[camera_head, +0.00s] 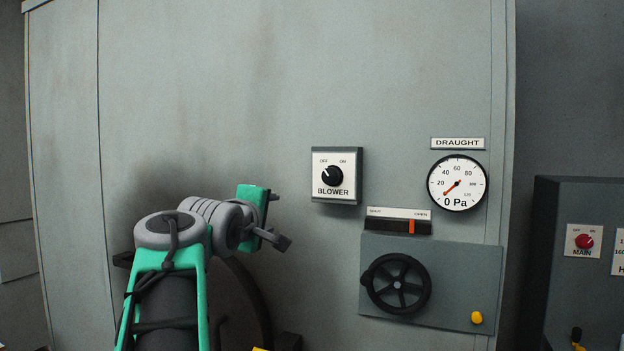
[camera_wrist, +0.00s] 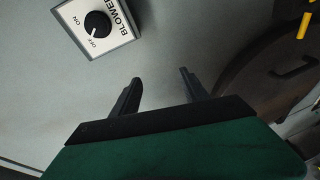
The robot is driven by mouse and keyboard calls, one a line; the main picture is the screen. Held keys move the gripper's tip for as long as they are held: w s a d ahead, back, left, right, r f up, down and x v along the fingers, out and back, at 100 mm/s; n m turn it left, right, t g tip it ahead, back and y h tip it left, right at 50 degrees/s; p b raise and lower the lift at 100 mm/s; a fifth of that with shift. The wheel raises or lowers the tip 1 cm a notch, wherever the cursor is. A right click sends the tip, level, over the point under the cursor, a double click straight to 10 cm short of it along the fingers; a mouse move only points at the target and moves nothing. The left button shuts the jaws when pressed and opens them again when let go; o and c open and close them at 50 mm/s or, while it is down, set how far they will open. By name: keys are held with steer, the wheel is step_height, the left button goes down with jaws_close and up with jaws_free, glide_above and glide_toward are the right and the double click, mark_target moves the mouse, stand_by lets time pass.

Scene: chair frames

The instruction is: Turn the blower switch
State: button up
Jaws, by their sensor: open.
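The blower switch (camera_head: 332,175) is a black round knob on a white plate marked OFF, ON and BLOWER, on a grey box (camera_head: 357,188) fixed to the large grey panel. Its white pointer line is toward OFF. In the wrist view the knob (camera_wrist: 97,24) shows at the upper left, turned in the picture. My gripper (camera_head: 282,240) is left of and below the box in the head view, apart from it. In the wrist view its two dark fingers (camera_wrist: 161,85) are spread with nothing between them.
Right of the box are a draught gauge (camera_head: 457,183) reading 0 Pa, a shut/open slider strip (camera_head: 398,221) and a black handwheel (camera_head: 396,284). A dark cabinet with a red MAIN switch (camera_head: 584,241) stands at the far right. The panel left of the box is bare.

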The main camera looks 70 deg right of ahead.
mark_target(329, 177)
steer(key=s+d+r+g+h, duration=0.2)
steer(key=s+d+r+g, duration=0.15)
steer(key=s+r, duration=0.45)
steer(key=shift+m, duration=0.3)
steer(key=d+p, duration=0.1)
steer(key=d, duration=0.1)
steer(key=s+d+p, duration=0.1)
steer(key=d+p, duration=0.1)
steer(key=d, duration=0.1)
steer(key=s+d+p, duration=0.1)
steer(key=d, duration=0.1)
steer(key=shift+d+f, duration=0.2)
steer(key=shift+f, duration=0.15)
steer(key=shift+d+f, duration=0.2)
steer(key=shift+f, duration=0.05)
steer(key=shift+c, duration=0.4)
steer(key=shift+w+a, duration=0.1)
steer(key=shift+a, duration=0.05)
steer(key=c, duration=0.7)
steer(key=shift+o, duration=0.2)
steer(key=m, duration=0.6)
steer(key=shift+r, duration=0.1)
steer(key=m, duration=0.7)
steer(key=o, duration=0.5)
steer(key=shift+m, duration=0.4)
steer(key=o, duration=0.5)
